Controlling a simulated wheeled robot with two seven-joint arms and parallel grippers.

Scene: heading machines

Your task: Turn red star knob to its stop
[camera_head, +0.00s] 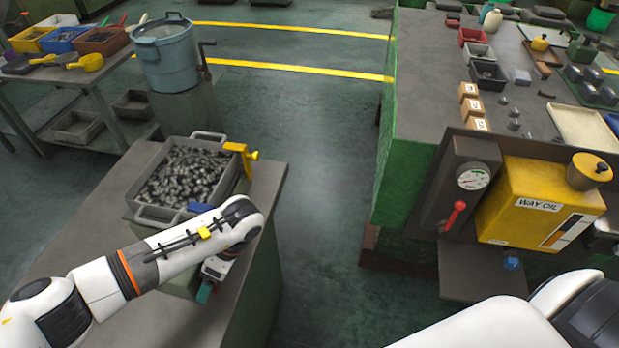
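I cannot make out a red star knob in the head view. The clearest red control is a red lever-like handle (453,215) below a round gauge (472,177), on the dark panel at the right. My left arm reaches in from the left across the near table. Its gripper (206,291) points down at the front of the metal parts bin (148,213), with a teal tip showing. The arm hides most of it, so its opening and anything between the fingers cannot be seen. My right arm shows at the lower right; its gripper is out of view.
A yellow way-oil tank (525,190) stands beside the gauge panel, with a small blue knob (511,263) below. A yellow clamp-like piece (241,156) sits at the bin's right edge. A blue-grey bucket (166,60) stands behind. The floor between the table and green machine is clear.

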